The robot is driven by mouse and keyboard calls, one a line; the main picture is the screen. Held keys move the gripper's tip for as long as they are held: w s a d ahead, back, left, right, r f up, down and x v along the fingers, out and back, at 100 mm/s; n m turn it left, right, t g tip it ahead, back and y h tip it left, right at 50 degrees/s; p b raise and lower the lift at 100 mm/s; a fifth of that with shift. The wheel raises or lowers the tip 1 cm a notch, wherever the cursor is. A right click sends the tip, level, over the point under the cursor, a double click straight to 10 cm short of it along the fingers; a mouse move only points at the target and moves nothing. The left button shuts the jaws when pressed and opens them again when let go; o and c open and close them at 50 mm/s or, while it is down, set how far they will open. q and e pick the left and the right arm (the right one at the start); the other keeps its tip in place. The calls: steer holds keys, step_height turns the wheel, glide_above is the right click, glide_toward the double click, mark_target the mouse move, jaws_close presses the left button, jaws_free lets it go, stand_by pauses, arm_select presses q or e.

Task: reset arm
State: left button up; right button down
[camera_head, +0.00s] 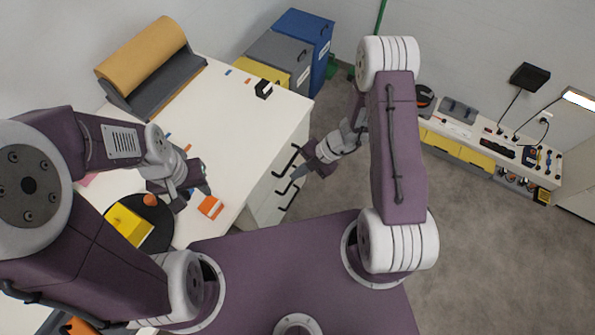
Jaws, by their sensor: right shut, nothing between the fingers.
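My left arm reaches in from the left, and its gripper (194,196) hangs over the white table near the black round plate. Its dark fingers look spread apart, with nothing visible between them. My right arm is bent, with its elbow raised. Its gripper (307,172) is shut and empty, in front of the table's drawer side near the black handles. It appears clear of the table top.
The white table (225,115) holds a black round plate (160,215) with a yellow container (128,226), an orange-and-white item (210,206) and a brown roll (142,62). Grey and blue bins (304,40) stand behind. A workbench (490,140) is at right; floor between is clear.

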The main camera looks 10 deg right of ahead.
steer(key=shift+s+r, duration=0.1)
steer(key=shift+s, duration=0.1)
steer(key=shift+w, duration=0.1)
